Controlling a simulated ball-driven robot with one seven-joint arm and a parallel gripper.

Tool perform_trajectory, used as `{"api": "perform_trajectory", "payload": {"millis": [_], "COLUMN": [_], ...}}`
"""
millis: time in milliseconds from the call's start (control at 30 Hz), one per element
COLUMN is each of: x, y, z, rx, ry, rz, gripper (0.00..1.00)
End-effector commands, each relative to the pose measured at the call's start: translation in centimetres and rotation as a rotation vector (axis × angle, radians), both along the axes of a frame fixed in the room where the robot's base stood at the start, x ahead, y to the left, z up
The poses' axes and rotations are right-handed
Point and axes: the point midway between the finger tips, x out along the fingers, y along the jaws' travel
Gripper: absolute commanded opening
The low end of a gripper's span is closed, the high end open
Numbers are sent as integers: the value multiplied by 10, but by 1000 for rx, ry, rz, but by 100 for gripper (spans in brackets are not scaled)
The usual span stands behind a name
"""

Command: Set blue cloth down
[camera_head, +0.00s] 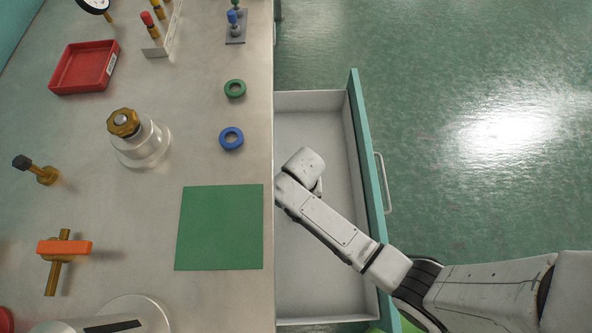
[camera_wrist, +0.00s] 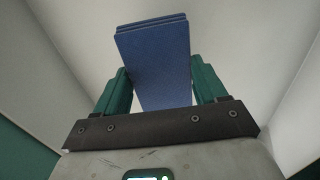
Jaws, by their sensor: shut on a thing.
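The blue cloth (camera_wrist: 158,60) is a folded, layered blue piece in the wrist view. It sits between the two green fingers of my gripper (camera_wrist: 160,88), which is shut on it. Pale drawer walls surround the cloth in that view. In the head view my arm reaches over the open drawer (camera_head: 332,225), and my wrist is above the drawer near the table edge. The cloth and fingertips are hidden there. I cannot tell whether the cloth touches the drawer floor.
A green mat (camera_head: 220,228) lies on the table left of the drawer. Blue (camera_head: 231,138) and green (camera_head: 235,89) tape rings lie behind it. The drawer's visible floor looks bare.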

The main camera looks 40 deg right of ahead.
Motion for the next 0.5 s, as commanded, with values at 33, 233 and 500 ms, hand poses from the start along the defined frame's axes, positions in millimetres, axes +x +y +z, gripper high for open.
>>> {"api": "perform_trajectory", "payload": {"millis": [33,233,500], "x": [8,21,27], "y": [1,0,1], "z": [-11,-25,-56], "rx": [0,-1,0], "ry": [0,-1,0], "rz": [0,-1,0], "gripper": [42,42,42]}}
